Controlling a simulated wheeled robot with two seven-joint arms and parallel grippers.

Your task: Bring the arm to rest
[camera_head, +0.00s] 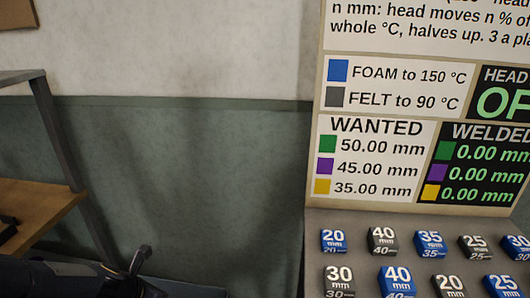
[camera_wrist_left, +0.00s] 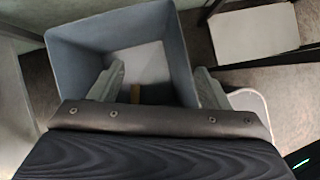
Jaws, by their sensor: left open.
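My left arm (camera_head: 90,280) comes in low at the left of the head view, dark and partly cut off by the frame's bottom edge. My left gripper (camera_wrist_left: 158,92) shows in the left wrist view with its two grey fingers spread apart. Nothing is held between them. My right gripper is in neither view.
A sign board (camera_head: 390,115) stands at the right, listing wanted and welded sizes. Below it a grey rack (camera_head: 370,225) holds several blue and dark numbered blocks. A wooden shelf (camera_head: 35,205) with a dark metal frame is at the left. Bare wall fills the middle.

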